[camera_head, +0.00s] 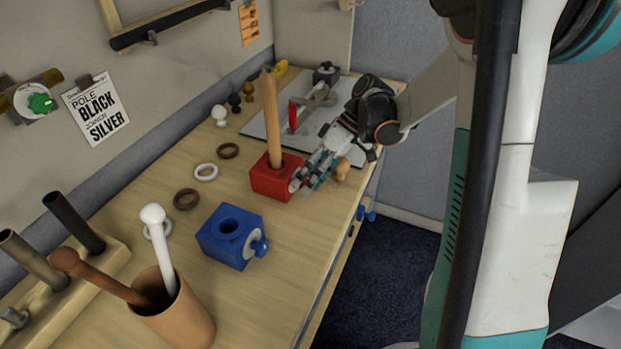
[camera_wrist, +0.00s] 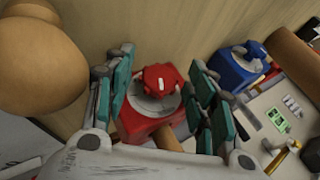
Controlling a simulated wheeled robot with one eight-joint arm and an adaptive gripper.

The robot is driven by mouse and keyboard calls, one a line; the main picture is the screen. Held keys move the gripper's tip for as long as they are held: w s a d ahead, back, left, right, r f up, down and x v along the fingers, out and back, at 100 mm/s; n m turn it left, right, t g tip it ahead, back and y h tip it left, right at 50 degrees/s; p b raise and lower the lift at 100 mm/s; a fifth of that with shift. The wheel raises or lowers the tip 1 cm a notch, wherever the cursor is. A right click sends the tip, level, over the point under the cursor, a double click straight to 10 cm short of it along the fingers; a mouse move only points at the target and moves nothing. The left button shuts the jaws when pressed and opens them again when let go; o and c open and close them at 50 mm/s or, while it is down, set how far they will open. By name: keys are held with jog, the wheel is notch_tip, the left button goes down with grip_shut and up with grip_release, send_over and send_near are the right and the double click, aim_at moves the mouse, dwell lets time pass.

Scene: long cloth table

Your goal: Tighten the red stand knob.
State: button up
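The red stand (camera_head: 268,182) is a red block on the table with an upright wooden pole (camera_head: 271,120) in it. In the wrist view the red stand (camera_wrist: 133,122) shows its red knob (camera_wrist: 160,80), with a white mark, in front of a grey round plate. My gripper (camera_wrist: 160,60) is open, with one finger on each side of the knob and visible gaps between. In the head view my gripper (camera_head: 303,180) is at the stand's right side and hides the knob.
A small wooden piece (camera_head: 342,169) stands close by my gripper, large in the wrist view (camera_wrist: 40,60). A blue stand (camera_head: 232,236) with a blue knob is nearer. Rings (camera_head: 206,172) lie left of the red stand. A cup (camera_head: 180,315) holds poles. A grey board (camera_head: 258,128) lies behind.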

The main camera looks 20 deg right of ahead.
jog(key=v, duration=0.7)
jog(key=shift+d+r, duration=0.15)
jog(key=shift+r, duration=0.05)
